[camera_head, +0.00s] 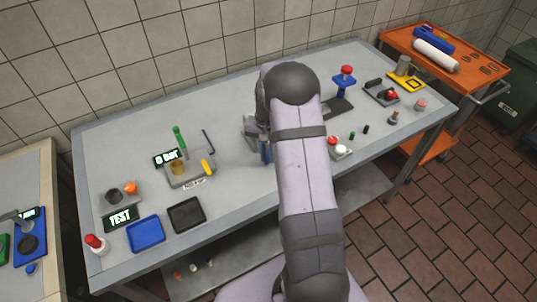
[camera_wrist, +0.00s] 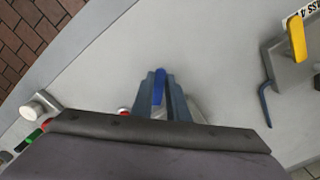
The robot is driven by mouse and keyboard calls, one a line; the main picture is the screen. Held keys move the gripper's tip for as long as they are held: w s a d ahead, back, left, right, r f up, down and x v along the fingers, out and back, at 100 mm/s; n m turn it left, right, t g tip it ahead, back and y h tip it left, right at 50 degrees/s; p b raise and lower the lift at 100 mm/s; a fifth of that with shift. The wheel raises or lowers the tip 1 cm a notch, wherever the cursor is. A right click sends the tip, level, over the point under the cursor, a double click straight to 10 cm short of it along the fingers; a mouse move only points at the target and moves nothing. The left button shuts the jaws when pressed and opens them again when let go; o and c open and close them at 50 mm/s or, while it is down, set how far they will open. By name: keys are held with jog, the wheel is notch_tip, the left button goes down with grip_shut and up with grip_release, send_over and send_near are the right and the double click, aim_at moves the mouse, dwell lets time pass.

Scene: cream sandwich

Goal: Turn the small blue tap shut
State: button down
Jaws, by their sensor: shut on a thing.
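My gripper (camera_wrist: 160,78) shows in the wrist view with its two slate-blue fingers close together. A bright blue piece (camera_wrist: 159,88), which looks like the small blue tap's handle, stands between them, and the fingers are shut on it. The tap's body is hidden by the fingers and my wrist, so I cannot tell how far it is turned. In the head view my gripper (camera_head: 265,152) is partly behind my arm, low over the middle of the table. The tap cannot be made out there.
To the left on the grey table (camera_head: 235,95) is a plate with a yellow handle (camera_head: 207,166), beside a dark bent rod (camera_head: 208,141). Blue (camera_head: 145,233) and black (camera_head: 186,214) trays lie front left. A blue stand with a red top (camera_head: 346,72) is right of my arm.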

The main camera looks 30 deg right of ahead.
jog(key=m, duration=0.2)
jog(key=w+a+m+b, duration=0.1)
jog(key=m, duration=0.1)
jog(key=shift+w, duration=0.2)
jog(key=shift+w+a+m+b, duration=0.1)
jog(key=shift+w+m, duration=0.2)
jog(key=shift+m, duration=0.55)
jog(key=shift+w+m+b, duration=0.1)
jog(key=shift+w+m, duration=0.2)
jog(key=shift+m, duration=0.6)
jog(key=shift+w+a+m+b, duration=0.1)
jog(key=shift+w+m, duration=0.2)
jog(key=shift+m, duration=0.55)
jog(key=shift+d+r, duration=0.1)
jog(key=c, duration=1.7)
grip_release()
jog(key=shift+s, duration=0.1)
